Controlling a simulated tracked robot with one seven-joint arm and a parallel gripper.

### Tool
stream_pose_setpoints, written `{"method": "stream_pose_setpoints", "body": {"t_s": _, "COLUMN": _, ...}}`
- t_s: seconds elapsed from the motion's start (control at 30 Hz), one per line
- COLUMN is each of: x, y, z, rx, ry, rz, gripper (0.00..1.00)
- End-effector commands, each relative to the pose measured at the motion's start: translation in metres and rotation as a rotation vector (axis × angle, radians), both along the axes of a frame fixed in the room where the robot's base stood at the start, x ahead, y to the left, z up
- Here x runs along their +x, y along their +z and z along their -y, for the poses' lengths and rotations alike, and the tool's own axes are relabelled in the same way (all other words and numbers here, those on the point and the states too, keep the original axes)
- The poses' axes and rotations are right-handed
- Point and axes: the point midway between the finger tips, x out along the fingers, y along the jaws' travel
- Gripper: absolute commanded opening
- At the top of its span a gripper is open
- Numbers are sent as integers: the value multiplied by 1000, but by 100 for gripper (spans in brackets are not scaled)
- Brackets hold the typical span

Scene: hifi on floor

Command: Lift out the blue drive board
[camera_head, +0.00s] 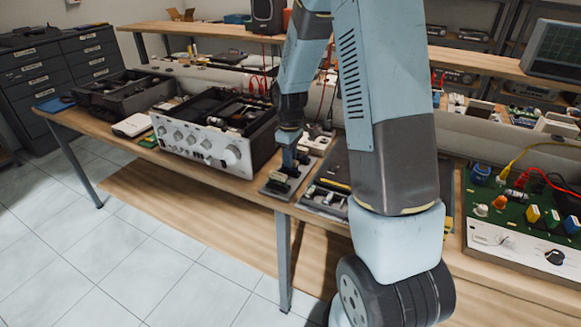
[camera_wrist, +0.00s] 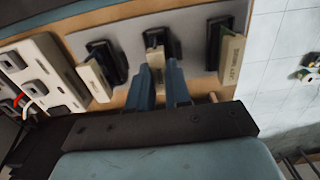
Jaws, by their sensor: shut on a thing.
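In the wrist view, my gripper (camera_wrist: 163,80) has its two blue-grey fingers around a cream-edged piece (camera_wrist: 156,58) at the middle black holder (camera_wrist: 154,37). The gripper is shut on this piece, and the piece still appears to be at the holder. Similar cream-edged pieces stand on either side, at the left holder (camera_wrist: 105,63) and the right holder (camera_wrist: 219,42); the right one carries printed lettering. I cannot make out a blue board face on the held piece. In the head view, my gripper (camera_head: 289,163) reaches down to a grey plate (camera_head: 268,187) at the table's front edge.
An open silver-fronted device (camera_head: 190,141) stands left of the plate. A tray with dark parts (camera_head: 322,194) lies to the right, partly behind my arm. A green board with knobs and wires (camera_head: 530,205) is far right. A blue flat item (camera_head: 55,104) lies far left.

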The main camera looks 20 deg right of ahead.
Motion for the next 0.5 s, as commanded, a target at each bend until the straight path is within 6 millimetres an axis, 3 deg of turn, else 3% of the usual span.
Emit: {"method": "stream_pose_setpoints", "body": {"t_s": 0.5, "x": 1, "y": 11, "z": 0, "rx": 0, "ry": 0, "rz": 3, "gripper": 0}}
